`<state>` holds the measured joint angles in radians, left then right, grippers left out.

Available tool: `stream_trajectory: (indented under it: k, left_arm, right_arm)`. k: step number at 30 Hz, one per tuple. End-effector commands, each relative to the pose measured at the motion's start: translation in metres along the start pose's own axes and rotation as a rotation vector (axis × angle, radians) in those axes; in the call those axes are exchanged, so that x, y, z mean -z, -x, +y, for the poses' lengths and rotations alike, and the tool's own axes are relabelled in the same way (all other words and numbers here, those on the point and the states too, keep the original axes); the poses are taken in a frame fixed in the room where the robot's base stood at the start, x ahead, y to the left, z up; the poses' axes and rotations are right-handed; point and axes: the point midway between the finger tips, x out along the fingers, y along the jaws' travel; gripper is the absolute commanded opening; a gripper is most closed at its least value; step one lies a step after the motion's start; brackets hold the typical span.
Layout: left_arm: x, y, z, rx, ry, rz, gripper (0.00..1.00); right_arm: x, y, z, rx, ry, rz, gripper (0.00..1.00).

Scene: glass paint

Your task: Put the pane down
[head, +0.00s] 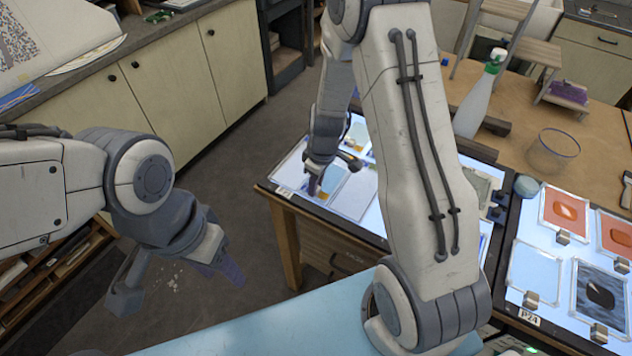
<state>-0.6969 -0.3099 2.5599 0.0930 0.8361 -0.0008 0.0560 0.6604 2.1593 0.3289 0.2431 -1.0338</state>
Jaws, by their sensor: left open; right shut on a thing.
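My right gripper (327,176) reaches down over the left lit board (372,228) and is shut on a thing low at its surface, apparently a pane. The grip itself is mostly hidden by the fingers. A greyish clear pane (353,197) shows just right of the fingertips; I cannot tell if it is the held one or if it touches the board. A pale pane (293,170) lies left of the gripper. My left gripper (178,283) is open and empty over the floor, well away from the board. My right arm hides much of the board.
A right lit board (513,316) bears orange and dark panes with small metal blocks. Cabinets (180,80) line the left; floor lies between.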

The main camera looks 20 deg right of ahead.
Motion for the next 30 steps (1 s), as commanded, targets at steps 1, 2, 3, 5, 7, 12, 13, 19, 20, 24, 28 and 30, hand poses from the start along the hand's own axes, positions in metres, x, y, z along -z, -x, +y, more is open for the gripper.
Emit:
stream_trajectory:
  k: [1, 2, 3, 5, 7, 12, 13, 19, 20, 24, 28, 30]
  left_arm:
    - [0.0, 0.0, 0.0, 0.0, 0.0, 0.0, 0.5]
    - [0.0, 0.0, 0.0, 0.0, 0.0, 0.0, 0.5]
    - [0.0, 0.0, 0.0, 0.0, 0.0, 0.0, 0.5]
    - [0.0, 0.0, 0.0, 0.0, 0.0, 0.0, 0.5]
    - [0.0, -0.002, 0.0, 0.0, 0.0, 0.0, 0.5]
    - [0.0, -0.004, 0.0, 0.0, 0.001, 0.0, 0.5]
    - [0.0, -0.004, 0.0, 0.0, 0.001, 0.0, 0.5]
    - [0.0, -0.004, 0.0, 0.0, 0.001, 0.0, 0.5]
    - [0.0, -0.004, 0.0, 0.0, 0.001, 0.0, 0.5]
    - [0.0, 0.0, 0.0, 0.0, 0.001, 0.0, 0.5]
    - [0.0, -0.003, 0.0, 0.0, 0.0, 0.0, 0.5]
    - [0.0, -0.004, 0.0, 0.0, 0.001, 0.0, 0.5]
  right_arm:
    - [0.0, 0.0, 0.001, -0.001, 0.0, 0.001, 0.0]
    - [0.0, 0.0, 0.001, -0.001, 0.0, 0.001, 0.0]
    - [0.0, 0.0, 0.001, -0.001, 0.0, 0.001, 0.0]
    - [0.0, 0.0, 0.001, -0.001, 0.0, 0.001, 0.0]
    - [0.0, -0.001, 0.001, -0.001, 0.0, 0.001, 0.0]
    - [0.0, -0.002, 0.0, -0.001, 0.001, 0.001, 0.49]
    - [0.0, -0.002, 0.0, -0.001, 0.001, 0.001, 0.56]
    - [0.0, -0.002, 0.0, 0.0, 0.001, 0.001, 0.56]
    - [0.0, -0.002, 0.0, 0.0, 0.001, 0.001, 0.56]
    - [0.0, 0.001, 0.0, 0.0, 0.001, 0.001, 0.56]
    - [0.001, 0.012, 0.001, -0.003, 0.003, 0.005, 0.56]
    - [0.001, 0.025, 0.001, -0.004, 0.003, 0.006, 0.56]
